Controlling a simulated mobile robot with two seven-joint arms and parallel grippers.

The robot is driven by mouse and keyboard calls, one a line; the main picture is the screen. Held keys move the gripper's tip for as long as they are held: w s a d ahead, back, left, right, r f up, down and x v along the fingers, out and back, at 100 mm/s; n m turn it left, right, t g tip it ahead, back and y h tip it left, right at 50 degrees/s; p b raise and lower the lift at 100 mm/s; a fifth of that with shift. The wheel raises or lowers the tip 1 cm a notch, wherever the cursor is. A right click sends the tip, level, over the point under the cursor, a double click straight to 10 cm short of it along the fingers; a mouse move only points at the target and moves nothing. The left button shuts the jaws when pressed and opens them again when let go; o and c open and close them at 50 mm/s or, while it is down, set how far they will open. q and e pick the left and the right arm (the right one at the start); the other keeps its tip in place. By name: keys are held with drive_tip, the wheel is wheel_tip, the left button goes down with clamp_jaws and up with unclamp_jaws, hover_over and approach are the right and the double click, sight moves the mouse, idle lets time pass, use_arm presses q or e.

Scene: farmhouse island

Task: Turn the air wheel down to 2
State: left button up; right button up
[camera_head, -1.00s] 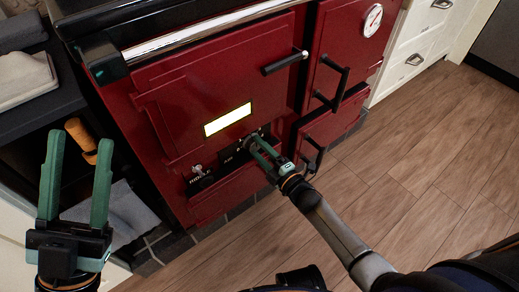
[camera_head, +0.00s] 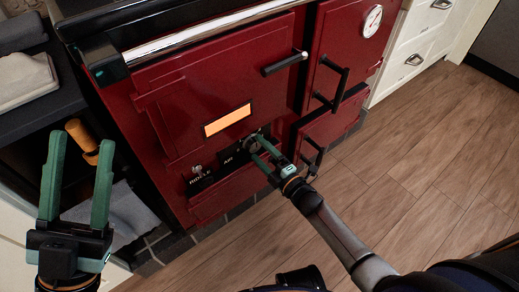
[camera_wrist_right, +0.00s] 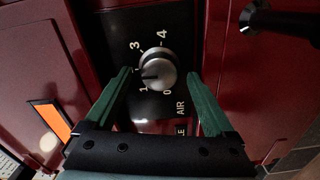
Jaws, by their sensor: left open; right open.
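The air wheel (camera_wrist_right: 158,70) is a round silver knob on a black plate marked AIR, with numbers around it. Its dark pointer line faces left, between the 1 and the 3; the 2 is hard to make out beside my left-hand finger in the right wrist view. In the head view the wheel (camera_head: 252,143) sits low on the red stove. My right gripper (camera_wrist_right: 160,85) is open, its green fingers on either side of the wheel with visible gaps, apart from it. My left gripper (camera_head: 78,165) is open and empty, at the left, away from the wheel.
The stove's window (camera_head: 228,120) glows orange above the wheel. A RIDDLE plate (camera_head: 200,182) with a small knob is left of it. Black door handles (camera_head: 328,90) stick out at the right. Wooden floor (camera_head: 420,170) is clear.

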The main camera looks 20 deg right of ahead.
drive_tip(key=p+v, duration=0.3)
drive_tip(key=v, duration=0.8)
drive_tip(key=shift+s, duration=0.4)
drive_tip(key=shift+d+r, duration=0.1)
